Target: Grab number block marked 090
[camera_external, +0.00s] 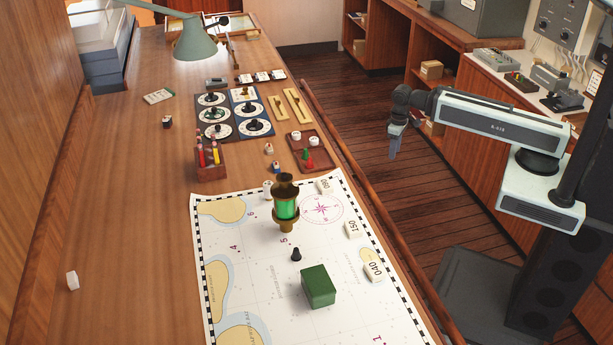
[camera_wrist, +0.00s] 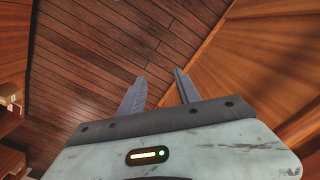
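A white number block (camera_external: 323,186) lies at the chart's upper right edge, beside the compass rose; its small slanted marking looks like 090 or 060, and I cannot tell which. A block marked 150 (camera_external: 352,229) and a block marked 040 (camera_external: 374,271) lie nearer along the chart's right side. My gripper (camera_external: 394,146) hangs over the floor, right of the table and apart from all the blocks. In the wrist view my gripper (camera_wrist: 159,76) is open, with two grey fingers apart and nothing between them. No number block shows in the wrist view.
A brass lantern with green glass (camera_external: 285,205) stands left of the far block. A green box (camera_external: 318,287) and a black pawn (camera_external: 296,255) stand on the chart (camera_external: 250,262). A wooden rail (camera_external: 345,160) runs along the table edge. A red-brown tray (camera_external: 311,153) lies beyond.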

